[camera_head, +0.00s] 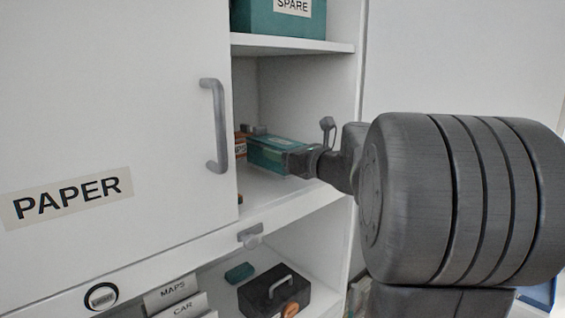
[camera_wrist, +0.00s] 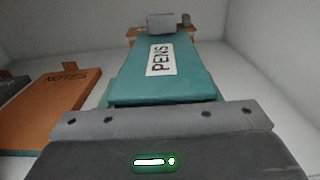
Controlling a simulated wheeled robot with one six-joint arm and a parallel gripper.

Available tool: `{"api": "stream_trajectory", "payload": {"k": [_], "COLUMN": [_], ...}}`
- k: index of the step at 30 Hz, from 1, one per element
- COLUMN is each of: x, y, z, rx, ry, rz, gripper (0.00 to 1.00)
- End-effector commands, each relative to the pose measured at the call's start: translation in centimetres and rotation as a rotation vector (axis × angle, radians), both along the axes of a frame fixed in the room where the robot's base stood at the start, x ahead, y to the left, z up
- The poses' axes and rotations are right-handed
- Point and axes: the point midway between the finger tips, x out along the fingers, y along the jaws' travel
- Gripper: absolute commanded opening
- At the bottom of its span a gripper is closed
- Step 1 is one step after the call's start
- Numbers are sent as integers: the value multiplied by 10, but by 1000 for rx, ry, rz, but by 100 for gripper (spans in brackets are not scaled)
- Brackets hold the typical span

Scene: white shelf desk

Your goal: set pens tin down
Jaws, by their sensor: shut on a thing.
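The pens tin (camera_head: 272,153) is a teal box inside the middle compartment of the white cabinet. In the wrist view it lies straight ahead, with a white PENS label (camera_wrist: 161,56) on its top and a grey block at its far end. My gripper (camera_head: 297,162) reaches in from the right and is shut on the near end of the tin. The fingertips are hidden in the wrist view by the grey gripper body. I cannot tell whether the tin's underside touches the shelf board (camera_head: 285,192).
An orange NOTES tin (camera_wrist: 48,108) lies to the left of the pens tin. A white PAPER door (camera_head: 110,110) covers the left of the compartment. A teal SPARE box (camera_head: 278,20) stands on the shelf above. A black box (camera_head: 274,294) sits below.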

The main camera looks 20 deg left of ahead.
Motion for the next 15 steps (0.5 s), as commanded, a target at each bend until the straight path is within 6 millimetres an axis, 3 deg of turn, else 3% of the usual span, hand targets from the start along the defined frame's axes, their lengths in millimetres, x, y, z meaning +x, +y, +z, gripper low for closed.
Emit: {"api": "stream_trajectory", "payload": {"k": [4, 15], "x": [0, 0], "y": [0, 0], "z": [-20, -25], "rx": [0, 0], "ry": [2, -1], "rz": [-1, 0], "gripper": [30, 30]}}
